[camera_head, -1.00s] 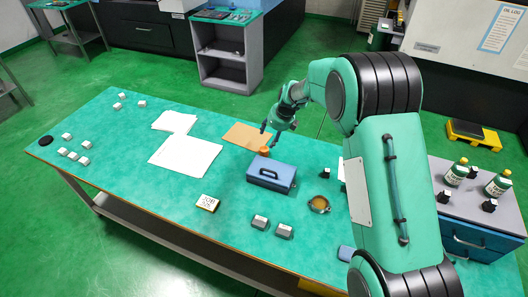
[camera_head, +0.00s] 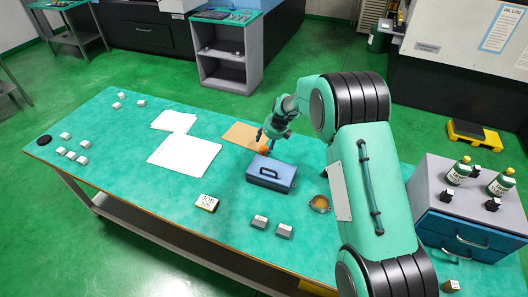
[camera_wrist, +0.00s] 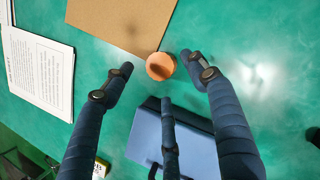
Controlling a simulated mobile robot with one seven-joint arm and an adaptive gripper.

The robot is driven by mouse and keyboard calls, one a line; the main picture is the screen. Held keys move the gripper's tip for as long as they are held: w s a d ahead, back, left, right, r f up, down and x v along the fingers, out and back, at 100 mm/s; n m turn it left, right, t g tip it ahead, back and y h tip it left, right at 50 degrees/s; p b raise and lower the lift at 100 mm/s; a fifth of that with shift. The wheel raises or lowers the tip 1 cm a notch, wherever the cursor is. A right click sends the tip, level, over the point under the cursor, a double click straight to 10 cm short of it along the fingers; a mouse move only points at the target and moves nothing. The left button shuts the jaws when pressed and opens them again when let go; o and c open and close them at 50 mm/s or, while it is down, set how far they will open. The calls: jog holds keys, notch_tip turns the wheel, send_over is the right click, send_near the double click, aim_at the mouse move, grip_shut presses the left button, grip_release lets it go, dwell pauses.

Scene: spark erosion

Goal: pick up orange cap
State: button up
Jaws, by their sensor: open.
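The orange cap (camera_head: 264,150) is on the green table, behind the blue box and by the corner of the brown sheet. In the wrist view the round orange cap (camera_wrist: 160,66) lies ahead of my open fingers, between the two outer fingertips. My gripper (camera_head: 264,141) is open and empty, pointing down close above the cap and partly hiding it in the head view. In the wrist view my gripper (camera_wrist: 159,78) has its third finger reaching up from below, over the blue box, short of the cap.
The blue box (camera_head: 272,172) with a dark handle stands just in front of the cap. The brown sheet (camera_head: 240,136) lies behind it, white papers (camera_head: 185,154) to the left. A small round dish (camera_head: 320,203) and grey blocks (camera_head: 259,221) are nearer the front.

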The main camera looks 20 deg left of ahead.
aim_at(264, 148)
jog(key=shift+f, duration=0.15)
jog(key=shift+b+x, duration=0.8)
jog(key=shift+x, duration=1.65)
jog(key=c, duration=1)
